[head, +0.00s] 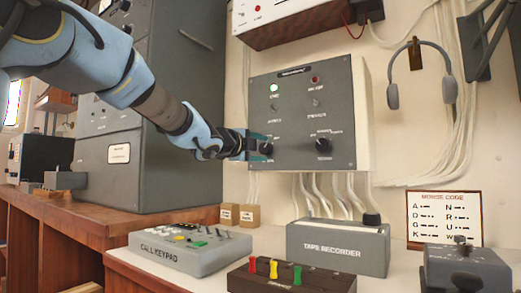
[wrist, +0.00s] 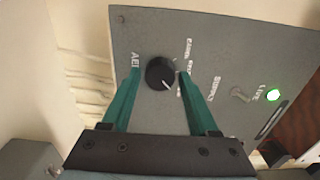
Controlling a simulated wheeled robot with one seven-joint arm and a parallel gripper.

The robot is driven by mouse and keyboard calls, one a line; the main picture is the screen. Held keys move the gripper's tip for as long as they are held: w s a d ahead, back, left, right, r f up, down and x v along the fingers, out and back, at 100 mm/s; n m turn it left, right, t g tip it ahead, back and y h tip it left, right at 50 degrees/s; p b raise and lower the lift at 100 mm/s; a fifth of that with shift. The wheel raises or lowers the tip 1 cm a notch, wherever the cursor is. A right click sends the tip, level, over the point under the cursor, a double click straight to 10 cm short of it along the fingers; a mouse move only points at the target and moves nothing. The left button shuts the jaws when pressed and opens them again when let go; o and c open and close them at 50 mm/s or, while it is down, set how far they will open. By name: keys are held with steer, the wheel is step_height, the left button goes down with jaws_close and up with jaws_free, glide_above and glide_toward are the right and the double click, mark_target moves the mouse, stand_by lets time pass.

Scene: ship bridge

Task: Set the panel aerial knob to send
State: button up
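The grey wall panel (head: 343,115) carries a black round knob at its lower left, beside my gripper (head: 262,146). In the wrist view this aerial knob (wrist: 159,72) lies between the two green fingertips of my gripper (wrist: 159,74). The fingers are open around it. A small gap shows on the left, and the right fingertip is very close; I cannot tell whether it touches. The knob's white mark points to the lower right of the picture. The lettering beside it is partly hidden and hard to read.
A second black knob (head: 324,146) is at the panel's lower right. A green lamp (wrist: 273,95) is lit, near a toggle switch (wrist: 239,93). Below stand a tape recorder (head: 337,249), call keypad (head: 190,250) and colored-lever box (head: 291,278). A headset (head: 421,75) hangs at right.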

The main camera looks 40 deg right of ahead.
steer(key=shift+o, duration=1.1)
steer(key=shift+a, duration=0.1)
steer(key=v, duration=1)
steer(key=shift+a, duration=0.3)
steer(key=shift+s, duration=0.15)
